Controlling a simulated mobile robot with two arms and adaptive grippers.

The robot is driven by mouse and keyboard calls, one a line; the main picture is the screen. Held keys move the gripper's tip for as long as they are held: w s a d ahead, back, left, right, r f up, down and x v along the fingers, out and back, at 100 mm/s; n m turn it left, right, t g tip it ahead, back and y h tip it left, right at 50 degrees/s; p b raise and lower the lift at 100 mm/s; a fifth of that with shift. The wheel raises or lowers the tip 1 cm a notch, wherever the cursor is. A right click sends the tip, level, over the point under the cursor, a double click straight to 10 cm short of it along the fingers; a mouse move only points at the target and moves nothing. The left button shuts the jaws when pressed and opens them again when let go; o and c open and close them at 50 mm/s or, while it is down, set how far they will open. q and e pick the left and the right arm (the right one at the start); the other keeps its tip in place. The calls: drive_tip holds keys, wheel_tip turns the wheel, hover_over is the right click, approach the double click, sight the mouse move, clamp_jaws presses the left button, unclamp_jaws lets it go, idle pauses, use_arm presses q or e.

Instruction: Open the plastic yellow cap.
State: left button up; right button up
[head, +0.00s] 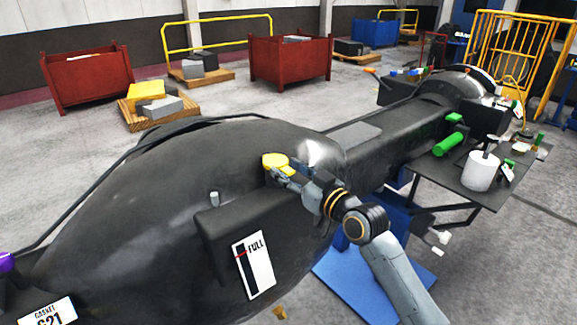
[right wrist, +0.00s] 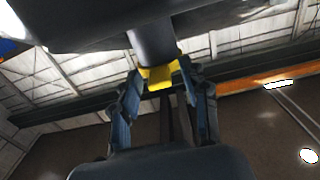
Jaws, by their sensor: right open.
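In the right wrist view the yellow cap (right wrist: 158,77) shows at the end of a dark cylindrical neck (right wrist: 152,42). My right gripper (head: 278,171) is at the near side of the cap in the head view. In the right wrist view my right gripper (right wrist: 159,68) is open, one finger on each side of the cap. Whether either finger touches it I cannot tell. My left gripper is not in view.
A dark side table (head: 490,197) at the right holds a white cylinder (head: 481,172) and small items. Green parts (head: 447,144) lie nearby. Red bins (head: 290,62) and pallets (head: 150,115) stand behind on the open floor.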

drive_tip(key=shift+w+a, duration=0.1)
drive_tip(key=shift+a, duration=0.05)
drive_tip(key=shift+c, duration=0.2)
drive_tip(key=c, duration=0.7)
drive_tip(key=shift+s+d+r, duration=0.1)
drive_tip(key=shift+s+d, duration=0.1)
clamp_jaws()
